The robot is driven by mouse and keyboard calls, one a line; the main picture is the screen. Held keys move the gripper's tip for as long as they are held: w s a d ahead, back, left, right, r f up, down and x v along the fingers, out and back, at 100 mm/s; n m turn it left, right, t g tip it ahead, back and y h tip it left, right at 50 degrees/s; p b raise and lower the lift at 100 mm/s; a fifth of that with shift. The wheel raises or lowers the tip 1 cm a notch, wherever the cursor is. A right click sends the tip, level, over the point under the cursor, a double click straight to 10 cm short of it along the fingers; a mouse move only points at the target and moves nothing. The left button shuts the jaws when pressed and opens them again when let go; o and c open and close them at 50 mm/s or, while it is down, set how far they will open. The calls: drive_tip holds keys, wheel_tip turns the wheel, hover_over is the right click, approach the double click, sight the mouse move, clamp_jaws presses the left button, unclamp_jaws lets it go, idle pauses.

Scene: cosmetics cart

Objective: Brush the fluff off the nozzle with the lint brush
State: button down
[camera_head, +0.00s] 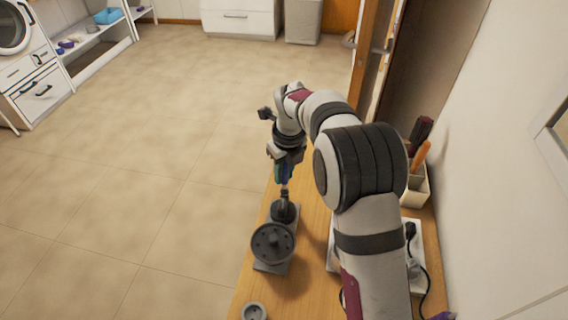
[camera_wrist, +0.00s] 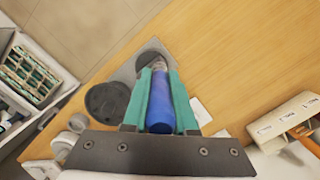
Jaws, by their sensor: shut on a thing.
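My gripper (camera_head: 284,178) is shut on the blue handle (camera_wrist: 160,105) of what looks like the lint brush. The handle lies between the teal fingers in the wrist view and points down in the head view. Its far end meets a dark piece (camera_head: 284,211) on a grey base; I cannot tell whether this is the brush head or part of the nozzle. A grey round disc with holes (camera_head: 272,243), likely the nozzle, stands in front of it. The disc is left of the fingers in the wrist view (camera_wrist: 107,100). I cannot make out any fluff.
A small grey ring-shaped part (camera_head: 253,312) is at the near left edge of the wooden top (camera_head: 313,262). A pale holder with brushes (camera_head: 415,188) stands by the wall at right. A white tray with a dark cord (camera_head: 415,278) lies beside my arm. Open floor is left.

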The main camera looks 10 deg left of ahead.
drive_tip(key=shift+s, duration=2.7)
drive_tip(key=shift+w+f, duration=0.2)
drive_tip(key=shift+w, duration=2.15)
drive_tip(key=shift+w+r, duration=0.2)
drive_tip(key=shift+r, duration=0.35)
drive_tip(key=shift+w+r, duration=0.2)
drive_tip(key=shift+r, duration=3.3)
